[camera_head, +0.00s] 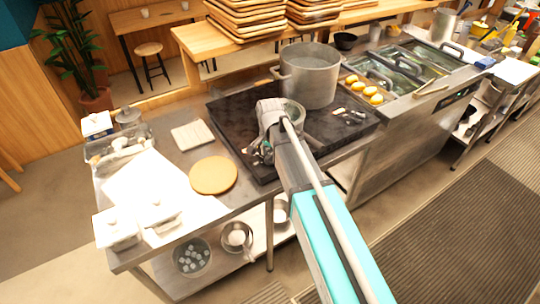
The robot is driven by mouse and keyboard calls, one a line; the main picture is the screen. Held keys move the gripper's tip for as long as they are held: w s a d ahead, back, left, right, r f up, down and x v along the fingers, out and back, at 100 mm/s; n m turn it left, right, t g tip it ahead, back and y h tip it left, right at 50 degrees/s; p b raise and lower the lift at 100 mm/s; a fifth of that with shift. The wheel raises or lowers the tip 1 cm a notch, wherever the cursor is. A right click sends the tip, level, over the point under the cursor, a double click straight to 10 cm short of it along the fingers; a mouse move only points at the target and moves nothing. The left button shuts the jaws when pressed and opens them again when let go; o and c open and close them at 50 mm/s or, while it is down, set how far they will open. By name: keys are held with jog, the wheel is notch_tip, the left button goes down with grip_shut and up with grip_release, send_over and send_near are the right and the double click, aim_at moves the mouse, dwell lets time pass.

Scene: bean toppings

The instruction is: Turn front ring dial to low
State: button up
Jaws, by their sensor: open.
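A black cooktop (235,107) is set into the metal counter, with a large metal pot (309,78) on its back right part. Small pale and dark shapes (350,117) show on the cooktop's right side; they are too small to tell whether they are the ring dials. No dial setting can be read. My gripper (259,154) is over the front left part of the cooktop, open, with nothing seen in it. My arm crosses the cooktop's front edge and hides part of its front and middle.
A round wooden board (213,175) and a folded cloth (192,135) lie left of the cooktop. White lidded containers (116,228) stand at the front left. Yellow round items (371,93) sit right of the pot. Free floor (440,215) lies at right.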

grip_shut()
jog(key=shift+n, duration=0.4)
jog(key=n, duration=0.7)
jog(key=shift+n, duration=0.4)
jog(key=n, duration=0.4)
jog(key=shift+n, duration=0.3)
jog(key=n, duration=0.4)
jog(key=shift+n, duration=0.3)
